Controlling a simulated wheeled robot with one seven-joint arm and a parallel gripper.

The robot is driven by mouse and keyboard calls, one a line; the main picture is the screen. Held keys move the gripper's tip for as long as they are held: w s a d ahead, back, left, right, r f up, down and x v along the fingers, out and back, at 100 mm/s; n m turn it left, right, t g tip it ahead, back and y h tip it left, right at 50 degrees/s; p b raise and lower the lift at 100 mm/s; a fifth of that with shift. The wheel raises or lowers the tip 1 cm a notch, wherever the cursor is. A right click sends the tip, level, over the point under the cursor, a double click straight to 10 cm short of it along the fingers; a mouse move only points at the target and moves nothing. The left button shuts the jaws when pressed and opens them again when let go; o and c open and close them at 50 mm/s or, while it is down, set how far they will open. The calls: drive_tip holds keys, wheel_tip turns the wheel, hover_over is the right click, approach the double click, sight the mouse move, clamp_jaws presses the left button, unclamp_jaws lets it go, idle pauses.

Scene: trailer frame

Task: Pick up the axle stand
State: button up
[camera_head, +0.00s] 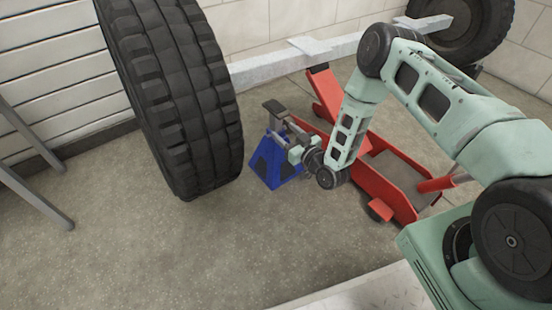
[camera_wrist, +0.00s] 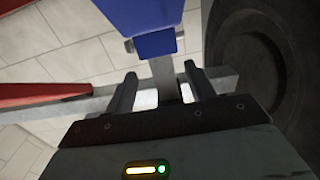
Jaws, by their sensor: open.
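The axle stand (camera_head: 264,170) has a blue base and stands upright on the floor beside the big tyre, with a dark saddle on top. In the wrist view its blue body (camera_wrist: 150,18) is at the top and its grey post runs down between my fingers. My gripper (camera_head: 290,140) is at the stand's upper part. In the wrist view my gripper (camera_wrist: 161,75) is open, with one finger on each side of the post. A gap shows beside the post. My wrist hides part of the stand in the head view.
A large black tyre (camera_head: 175,90) stands close left of the stand. A red floor jack (camera_head: 385,185) lies close on the right. A grey axle beam (camera_head: 270,68) crosses behind to another tyre (camera_head: 465,30). The floor in front (camera_head: 190,245) is clear.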

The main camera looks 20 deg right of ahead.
sight(279, 128)
drive_tip(key=b+x, duration=0.3)
drive_tip(key=x, duration=0.1)
drive_tip(key=shift+w+a+b, duration=0.1)
drive_tip(key=shift+a+b, duration=0.05)
drive_tip(key=shift+b, duration=0.25)
drive_tip(key=shift+w+a+r, duration=0.15)
drive_tip(key=shift+w+a, duration=0.05)
drive_tip(key=shift+w, duration=0.25)
clamp_jaws()
drive_tip(key=shift+r, duration=0.15)
